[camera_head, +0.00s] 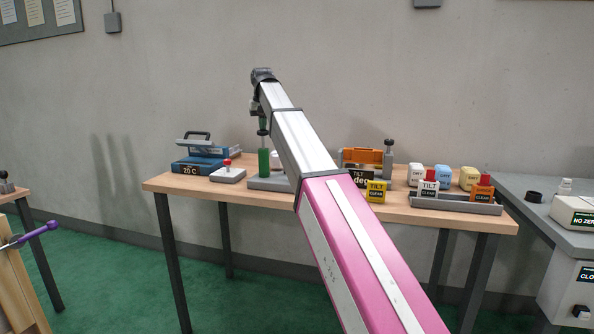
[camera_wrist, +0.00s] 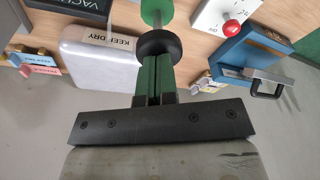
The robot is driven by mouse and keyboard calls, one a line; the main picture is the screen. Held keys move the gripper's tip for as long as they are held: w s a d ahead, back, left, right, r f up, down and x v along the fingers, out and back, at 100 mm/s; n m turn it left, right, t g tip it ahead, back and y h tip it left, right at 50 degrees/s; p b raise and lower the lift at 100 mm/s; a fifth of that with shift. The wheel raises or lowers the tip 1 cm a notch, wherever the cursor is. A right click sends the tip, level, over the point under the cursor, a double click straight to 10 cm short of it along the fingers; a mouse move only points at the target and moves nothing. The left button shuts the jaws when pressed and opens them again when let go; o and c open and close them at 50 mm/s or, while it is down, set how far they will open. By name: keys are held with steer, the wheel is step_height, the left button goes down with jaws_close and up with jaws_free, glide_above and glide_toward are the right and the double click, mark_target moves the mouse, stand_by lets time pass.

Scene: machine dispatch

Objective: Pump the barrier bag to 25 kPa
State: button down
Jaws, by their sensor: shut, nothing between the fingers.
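The green hand pump (camera_head: 264,161) stands upright on a grey base on the wooden table, with a black round knob (camera_head: 263,132) raised above it on a rod. My gripper (camera_head: 262,122) points down just above the knob. In the wrist view my gripper (camera_wrist: 153,72) is shut, its two green-faced fingers together and empty. Their tips are at the black knob, touching or very close. A silver pouch labelled KEEP DRY (camera_wrist: 92,68), likely the barrier bag, lies beside the pump. A black sign starting VACU (camera_wrist: 88,8) is partly cut off. I see no readable pressure value.
A white box with a red knob (camera_head: 228,174) and a blue device marked 20 C (camera_head: 195,167) stand left of the pump. An orange device (camera_head: 362,156), TILT blocks and a grey tray (camera_head: 455,205) stand right. My arm hides the table's middle.

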steer(key=shift+f, duration=0.45)
steer(key=shift+r, duration=3.55)
